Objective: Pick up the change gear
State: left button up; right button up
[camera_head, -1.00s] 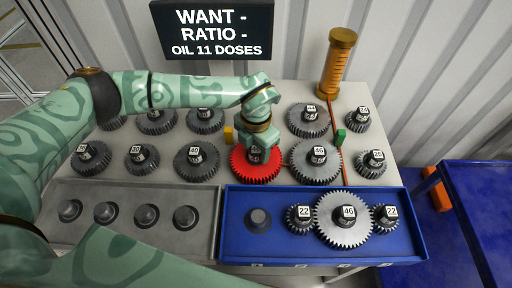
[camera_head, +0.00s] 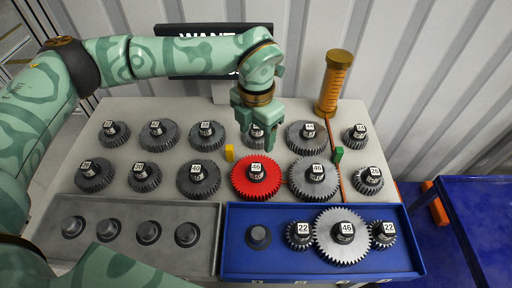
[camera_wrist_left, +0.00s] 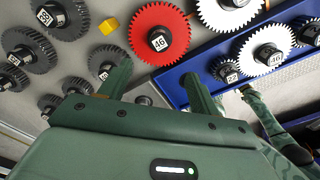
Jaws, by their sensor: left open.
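A red toothed gear (camera_head: 256,178) with a dark hub and a white label sits on the grey board, in the front row of gears. In the left wrist view the red gear (camera_wrist_left: 159,40) shows the label 46 and lies beyond the fingers. My left gripper (camera_head: 258,138) is open and empty, raised above and behind the red gear, over a dark gear (camera_head: 257,133) that it partly hides. In the left wrist view the two fingers of my left gripper (camera_wrist_left: 157,72) are spread apart with nothing held between them.
Several dark and silver gears stand on the board around the red one. A blue tray (camera_head: 232,270) holds a bare post and gears labelled 22, 46 and 22. A grey tray (camera_head: 190,257) holds several posts. An amber cylinder (camera_head: 335,83) stands at the back right.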

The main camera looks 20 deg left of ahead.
aim_at(315, 179)
jog(key=k, duration=1.5)
